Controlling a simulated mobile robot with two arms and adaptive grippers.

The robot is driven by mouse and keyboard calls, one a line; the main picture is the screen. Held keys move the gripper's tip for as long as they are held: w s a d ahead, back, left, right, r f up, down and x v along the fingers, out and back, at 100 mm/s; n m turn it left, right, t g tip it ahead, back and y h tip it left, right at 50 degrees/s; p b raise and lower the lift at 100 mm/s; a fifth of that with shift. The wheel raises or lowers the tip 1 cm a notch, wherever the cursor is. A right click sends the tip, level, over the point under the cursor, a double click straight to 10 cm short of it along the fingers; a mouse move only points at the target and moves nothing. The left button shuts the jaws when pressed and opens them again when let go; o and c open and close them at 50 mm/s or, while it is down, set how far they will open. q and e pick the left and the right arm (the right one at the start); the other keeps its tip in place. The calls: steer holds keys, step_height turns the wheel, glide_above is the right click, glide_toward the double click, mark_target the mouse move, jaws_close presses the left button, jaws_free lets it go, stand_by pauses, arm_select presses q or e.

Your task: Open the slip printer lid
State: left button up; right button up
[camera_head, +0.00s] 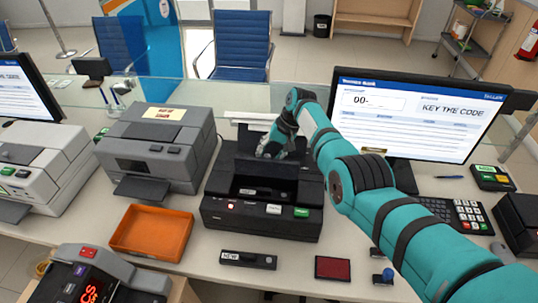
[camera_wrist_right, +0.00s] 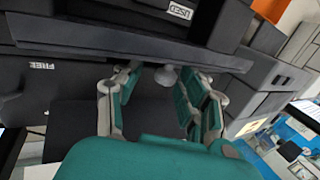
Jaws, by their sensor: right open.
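The slip printer (camera_head: 262,222) is the black machine in the middle of the counter in the head view. Its dark lid (camera_head: 266,170) stands raised at a tilt, and a cartridge with a white label (camera_head: 248,191) shows in the opening in front of it. In the right wrist view the cartridge label reads USED (camera_wrist_right: 180,11). My right gripper (camera_head: 270,148) is at the lid's rear upper edge, partly hidden by it. In the wrist view its fingers (camera_wrist_right: 163,92) are apart, with a small pale knob between them below the dark edge. I cannot tell whether they touch. My left gripper is not in view.
A grey printer (camera_head: 160,145) stands to the left. An orange tray (camera_head: 152,232), a cartridge marked NEW (camera_head: 248,259) and a red pad (camera_head: 333,268) lie in front. A monitor (camera_head: 420,115) and keypad (camera_head: 452,212) stand right. A glass screen runs behind.

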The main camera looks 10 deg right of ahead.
steer(key=shift+a+f, duration=0.15)
steer(key=shift+a, duration=0.1)
steer(key=v, duration=1.2)
steer(key=shift+d+f, duration=0.1)
